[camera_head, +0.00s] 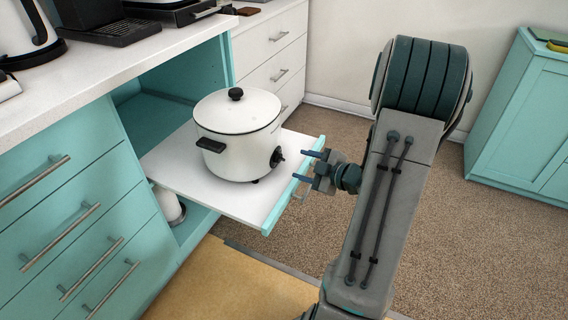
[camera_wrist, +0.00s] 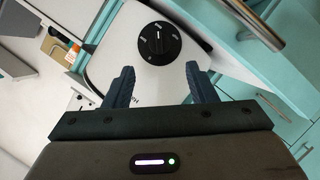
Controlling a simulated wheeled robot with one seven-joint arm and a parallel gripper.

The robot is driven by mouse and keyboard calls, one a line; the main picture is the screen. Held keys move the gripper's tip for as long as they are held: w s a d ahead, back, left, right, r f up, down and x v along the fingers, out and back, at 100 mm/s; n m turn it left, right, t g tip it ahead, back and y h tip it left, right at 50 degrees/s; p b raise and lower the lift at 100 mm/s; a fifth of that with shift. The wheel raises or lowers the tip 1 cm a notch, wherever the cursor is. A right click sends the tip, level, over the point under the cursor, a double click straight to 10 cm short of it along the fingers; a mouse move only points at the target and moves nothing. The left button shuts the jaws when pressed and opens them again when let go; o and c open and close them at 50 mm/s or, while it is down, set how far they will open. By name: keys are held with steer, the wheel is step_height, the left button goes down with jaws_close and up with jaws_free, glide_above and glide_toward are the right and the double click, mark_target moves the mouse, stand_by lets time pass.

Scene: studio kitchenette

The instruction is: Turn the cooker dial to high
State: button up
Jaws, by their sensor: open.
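A white cooker (camera_head: 238,135) with a lid and dark handles stands on a pulled-out white shelf (camera_head: 175,160). Its black dial (camera_head: 277,157) is on the side facing my gripper (camera_head: 309,171). In the wrist view the round dial (camera_wrist: 156,43) shows a white pointer line and small marks around it, too small to read. My gripper is open and empty, and its two fingers (camera_wrist: 161,87) point toward the dial. The dial lies ahead of the fingertips, roughly centred between them, and apart from them.
The shelf's teal front edge (camera_head: 290,190) lies close to my gripper. Teal drawers (camera_head: 75,225) with bar handles stand at the left under a white counter (camera_head: 95,75). White drawers (camera_head: 270,45) stand behind. The carpeted floor (camera_head: 440,220) at the right is clear up to a teal cabinet (camera_head: 525,125).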

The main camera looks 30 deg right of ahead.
mark_target(282, 159)
steer(key=b+x, duration=0.1)
steer(key=x, duration=0.7)
steer(key=shift+b, duration=0.4)
steer(key=c, duration=1)
steer(key=shift+o, duration=0.2)
steer(key=shift+a, duration=0.15)
